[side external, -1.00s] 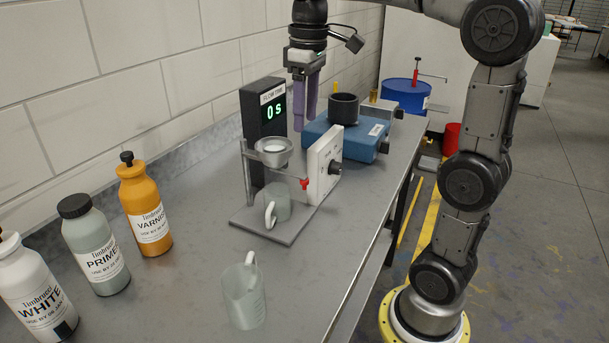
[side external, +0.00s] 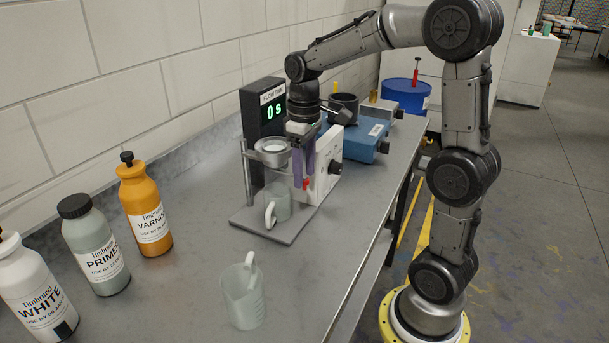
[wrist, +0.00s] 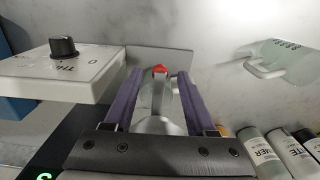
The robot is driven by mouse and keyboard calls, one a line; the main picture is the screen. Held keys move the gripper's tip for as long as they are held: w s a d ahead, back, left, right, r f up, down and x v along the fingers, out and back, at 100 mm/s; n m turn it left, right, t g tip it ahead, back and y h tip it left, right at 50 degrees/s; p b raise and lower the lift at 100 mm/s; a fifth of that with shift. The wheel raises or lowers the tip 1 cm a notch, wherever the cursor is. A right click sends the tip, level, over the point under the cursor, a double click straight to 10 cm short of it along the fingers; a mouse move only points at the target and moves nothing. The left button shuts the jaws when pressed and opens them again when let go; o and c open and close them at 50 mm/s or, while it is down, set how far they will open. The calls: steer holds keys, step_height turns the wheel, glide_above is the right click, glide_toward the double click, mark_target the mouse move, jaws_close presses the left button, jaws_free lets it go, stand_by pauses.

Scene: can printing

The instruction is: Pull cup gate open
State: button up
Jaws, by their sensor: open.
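The flow cup (side external: 273,150) is a metal cup held on a stand beside the timer display. Its gate has a red handle (side external: 305,183), which also shows in the wrist view (wrist: 160,69). My gripper (side external: 303,180) is open, with its purple fingers pointing down by the red handle. In the wrist view, my gripper (wrist: 156,88) has the red tip between its two fingers, toward their far ends. I cannot tell if either finger touches it. A clear beaker (side external: 277,203) stands under the cup on the base plate (side external: 250,227).
A white box with a black knob (side external: 335,167) stands close to the right of my gripper. The black timer (side external: 263,107) reads 0 S. A second clear beaker (side external: 243,297) stands in front. Bottles labelled varnish (side external: 146,205), primer (side external: 94,245) and white (side external: 35,290) stand left.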

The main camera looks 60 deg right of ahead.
steer(key=shift+f, duration=0.8)
steer(key=shift+c, duration=0.3)
jaws_close()
steer(key=shift+r, duration=0.1)
stand_by(0.6)
